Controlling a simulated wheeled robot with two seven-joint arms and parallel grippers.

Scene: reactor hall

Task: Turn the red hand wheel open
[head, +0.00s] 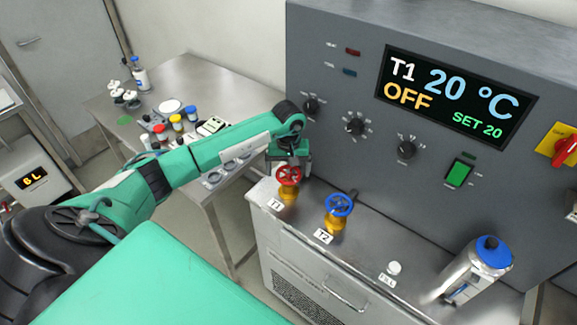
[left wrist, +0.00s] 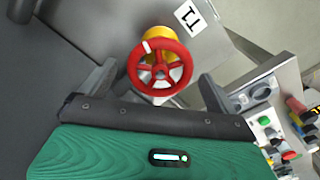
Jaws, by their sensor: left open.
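The red hand wheel (head: 288,176) sits on a yellow valve body on the grey bench top, by the label T1 (head: 276,204). In the left wrist view the red wheel (left wrist: 160,61) lies between the two open fingers of my left gripper (left wrist: 158,80), with a gap visible on each side. A white mark shows on the wheel's rim, at its upper left there. My right gripper is in neither view.
A blue hand wheel (head: 339,205) labelled T2 stands close to the right. A steel bottle with a blue cap (head: 478,268) stands farther right. The grey control panel (head: 330,60) rises behind; its display reads T1 20 °C, OFF, SET 20. A side table (head: 185,75) holds jars and small items.

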